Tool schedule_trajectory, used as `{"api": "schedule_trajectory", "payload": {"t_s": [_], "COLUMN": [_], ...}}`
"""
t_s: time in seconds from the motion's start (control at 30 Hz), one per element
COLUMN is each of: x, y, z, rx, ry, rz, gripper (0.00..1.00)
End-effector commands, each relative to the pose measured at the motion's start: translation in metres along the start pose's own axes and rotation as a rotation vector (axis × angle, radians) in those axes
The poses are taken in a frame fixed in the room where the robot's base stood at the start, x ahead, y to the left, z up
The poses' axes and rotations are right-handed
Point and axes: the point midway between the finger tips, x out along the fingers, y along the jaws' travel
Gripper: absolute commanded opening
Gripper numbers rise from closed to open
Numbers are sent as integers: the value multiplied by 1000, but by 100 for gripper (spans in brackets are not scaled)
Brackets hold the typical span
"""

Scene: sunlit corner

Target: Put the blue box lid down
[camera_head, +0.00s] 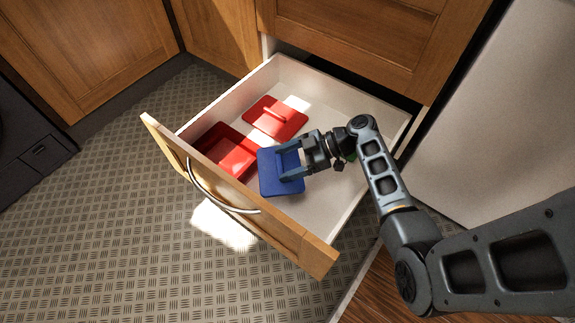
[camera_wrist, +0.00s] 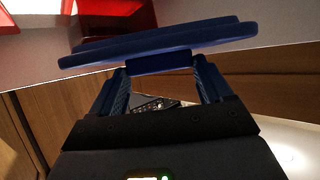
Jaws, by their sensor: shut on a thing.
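A blue box lid (camera_head: 273,183) is held over the front part of an open drawer (camera_head: 310,246). My gripper (camera_head: 291,162) is shut on the lid's handle. In the wrist view the blue lid (camera_wrist: 160,45) lies across the top, with its handle block between the two fingers of my gripper (camera_wrist: 158,66). The lid looks close to the drawer's inside front. I cannot tell whether it touches the drawer floor. No blue box shows. My gripper and wrist hide part of the drawer's right half.
A red open box (camera_head: 228,150) stands in the drawer left of the blue lid. A red lid with a handle (camera_head: 275,118) lies behind it. A bit of something green (camera_head: 351,157) shows by my wrist. The curved drawer handle (camera_head: 205,190) sticks out in front.

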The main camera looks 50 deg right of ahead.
Motion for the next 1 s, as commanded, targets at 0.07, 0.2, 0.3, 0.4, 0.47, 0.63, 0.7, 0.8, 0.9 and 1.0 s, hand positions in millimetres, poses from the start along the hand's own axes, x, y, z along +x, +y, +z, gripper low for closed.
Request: {"api": "schedule_trajectory", "payload": {"t_s": [0.07,0.2,0.3,0.4,0.47,0.63,0.7,0.8,0.9,1.0], "x": [6,6,6,7,9,10,11,12,12,12], "y": [0,1,0,0,0,0,0,0,0,0], "z": [13,14,13,15,17,21,23,25,24,24], "rx": [1,-2,-1,-1,-1,-1,-1,-1,-1,-1], "ry": [0,0,0,0,0,0,0,0,0,0], "rz": [0,1,1,0,0,0,0,0,0,0], "gripper": [43,43,43,43,43,43,43,43,43,86]}}
